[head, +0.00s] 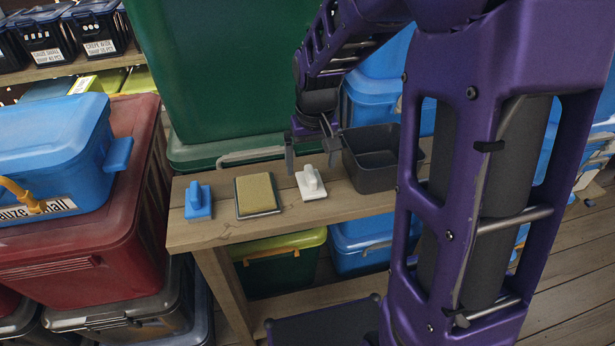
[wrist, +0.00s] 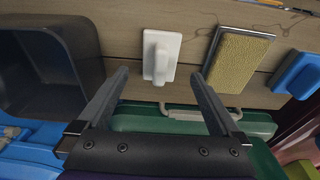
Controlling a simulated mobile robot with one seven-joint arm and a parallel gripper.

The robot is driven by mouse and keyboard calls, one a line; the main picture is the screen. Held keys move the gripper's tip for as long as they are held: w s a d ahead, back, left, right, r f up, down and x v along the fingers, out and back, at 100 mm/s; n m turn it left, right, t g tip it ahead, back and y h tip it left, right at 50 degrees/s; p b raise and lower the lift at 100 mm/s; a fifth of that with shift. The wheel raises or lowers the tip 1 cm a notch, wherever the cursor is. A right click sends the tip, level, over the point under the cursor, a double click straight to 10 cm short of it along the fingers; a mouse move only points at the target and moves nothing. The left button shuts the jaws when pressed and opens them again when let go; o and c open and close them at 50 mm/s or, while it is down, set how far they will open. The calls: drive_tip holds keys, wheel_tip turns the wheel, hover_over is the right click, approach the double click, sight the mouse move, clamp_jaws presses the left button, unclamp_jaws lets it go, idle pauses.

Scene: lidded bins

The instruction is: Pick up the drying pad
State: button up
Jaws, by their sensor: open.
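A white flat pad with a raised handle (head: 311,184) lies on the wooden bench, beside the dark bin. In the wrist view the white pad (wrist: 160,55) shows ahead, between the lines of my two fingers. A yellow pad with a dark edge (head: 257,195) lies to its left in the head view. A blue handled block (head: 198,202) lies further left. No label shows which is the drying pad; the white pad may be it. My gripper (head: 312,158) is open and empty, behind and above the white pad, apart from it. Its fingers (wrist: 160,74) also show in the wrist view.
An open dark grey bin (head: 378,172) stands right of the white pad on the bench (head: 215,233). A large green bin (head: 215,85) rises behind the bench. Stacked red and blue bins (head: 85,235) stand close on the left. My arm hides part of the right side.

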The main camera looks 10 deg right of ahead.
sight(311, 172)
drive_tip(key=f, duration=0.5)
drive_tip(key=shift+w+b, duration=0.3)
drive_tip(key=shift+b, duration=0.05)
drive_tip(key=c, duration=1.4)
wheel_tip(311, 172, up, 10)
drive_tip(key=shift+r+p, duration=0.1)
drive_tip(key=shift+p, duration=0.7)
drive_tip(key=shift+c, duration=0.2)
